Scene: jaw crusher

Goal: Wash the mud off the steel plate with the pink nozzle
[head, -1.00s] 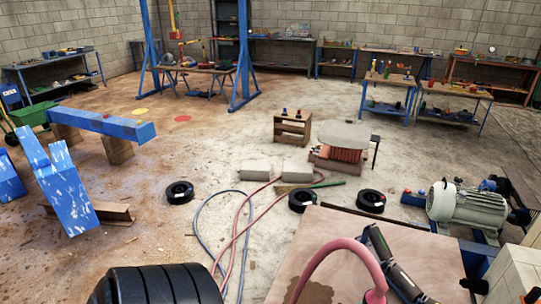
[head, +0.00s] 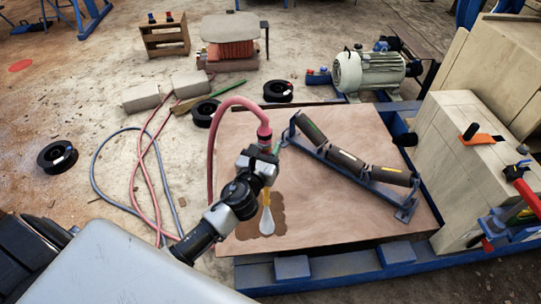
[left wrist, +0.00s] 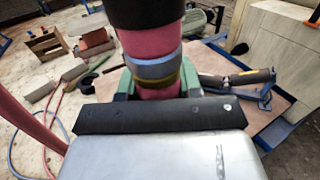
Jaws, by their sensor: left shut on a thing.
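My left gripper (head: 264,163) is shut on the pink nozzle (head: 265,137), above the plate's left part. The left wrist view shows the nozzle (left wrist: 152,46) upright between the green fingers of the gripper (left wrist: 157,84), with grey and yellow bands. A pink hose (head: 211,150) arches from its top. A narrow yellow-to-white shape (head: 267,218), which looks like a spray, points down below the gripper. The steel plate (head: 340,225) has a pinkish-brown face. A darker brown patch (head: 246,226) lies under the spray; I cannot tell whether it is mud or wetness. My right gripper is not in view.
A roller frame (head: 355,165) lies across the plate's right half. A pale block (head: 455,150) with a red-handled tool stands at the right. Black rings (head: 278,92) and hoses (head: 98,180) lie on the floor. A motor (head: 365,70) stands behind.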

